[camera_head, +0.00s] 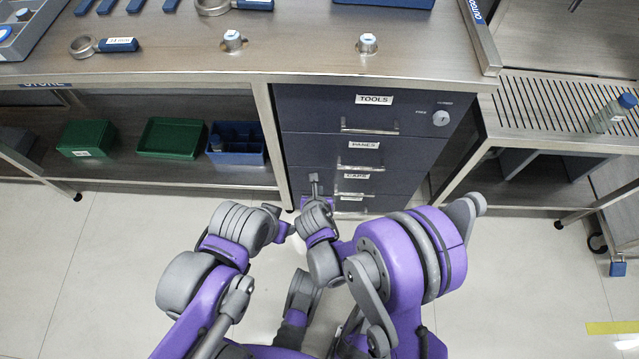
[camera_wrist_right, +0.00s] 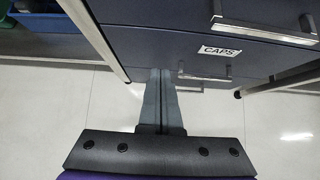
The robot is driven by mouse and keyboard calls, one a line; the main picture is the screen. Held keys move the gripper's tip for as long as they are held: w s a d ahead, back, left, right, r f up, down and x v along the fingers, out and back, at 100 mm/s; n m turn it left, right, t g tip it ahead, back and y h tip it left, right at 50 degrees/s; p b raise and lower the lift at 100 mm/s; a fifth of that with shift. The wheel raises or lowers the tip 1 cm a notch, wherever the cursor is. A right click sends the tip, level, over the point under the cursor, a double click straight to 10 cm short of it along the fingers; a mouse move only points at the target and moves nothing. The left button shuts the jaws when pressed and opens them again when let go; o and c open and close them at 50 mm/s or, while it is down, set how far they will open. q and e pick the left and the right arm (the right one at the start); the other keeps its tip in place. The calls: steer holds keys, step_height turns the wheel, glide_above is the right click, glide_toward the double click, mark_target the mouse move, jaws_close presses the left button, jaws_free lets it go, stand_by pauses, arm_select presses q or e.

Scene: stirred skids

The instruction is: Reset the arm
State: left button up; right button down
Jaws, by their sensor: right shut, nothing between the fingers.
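My right gripper (camera_head: 314,180) is in front of the lower drawers in the head view, left of the CAPS label. In the right wrist view its two fingers (camera_wrist_right: 161,78) lie together with nothing between them. The drawer cabinet (camera_head: 300,108) stands ahead, with its drawers looking closed. The CAPS drawer (camera_wrist_right: 262,58) shows at the upper right of the wrist view, apart from the fingers. My left arm is folded at lower left in the head view; I cannot make out its gripper.
A steel workbench (camera_head: 300,60) overhangs the cabinet. Green bins (camera_head: 172,137) and a blue bin (camera_head: 237,142) sit on the lower shelf at left. A slatted bench (camera_head: 540,105) with a bottle (camera_head: 612,112) stands at right. The pale floor (camera_head: 110,240) is clear.

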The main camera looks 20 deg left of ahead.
arm_select(q)
steer(key=shift+s+r+p, duration=0.1)
steer(key=shift+r+p, duration=0.25)
steer(key=shift+r, duration=0.15)
arm_select(e)
steer(key=shift+v, duration=2.25)
steer(key=d+r+m+g+h, duration=0.1)
steer(key=d+r+m, duration=0.4)
steer(key=d+m, duration=0.35)
steer(key=d+r+m+g+h, duration=0.1)
steer(key=d+r+m, duration=0.4)
steer(key=d+m, duration=0.4)
steer(key=s+d+r+m+g, duration=0.1)
steer(key=s+d+r+m, duration=0.2)
steer(key=s+d+m, duration=0.6)
steer(key=s+d+r+m+g, duration=0.1)
steer(key=s+d+r+m, duration=0.35)
steer(key=m, duration=0.75)
arm_select(q)
step_height(320, 180, up, 25)
steer(key=w+t+p, duration=0.1)
steer(key=p, duration=2)
steer(key=shift+w+f, duration=0.15)
arm_select(e)
step_height(320, 180, up, 23)
steer(key=d, duration=0.1)
steer(key=shift+s+m+t+h, duration=0.3)
steer(key=shift+m+t, duration=0.1)
steer(key=shift+m, duration=0.05)
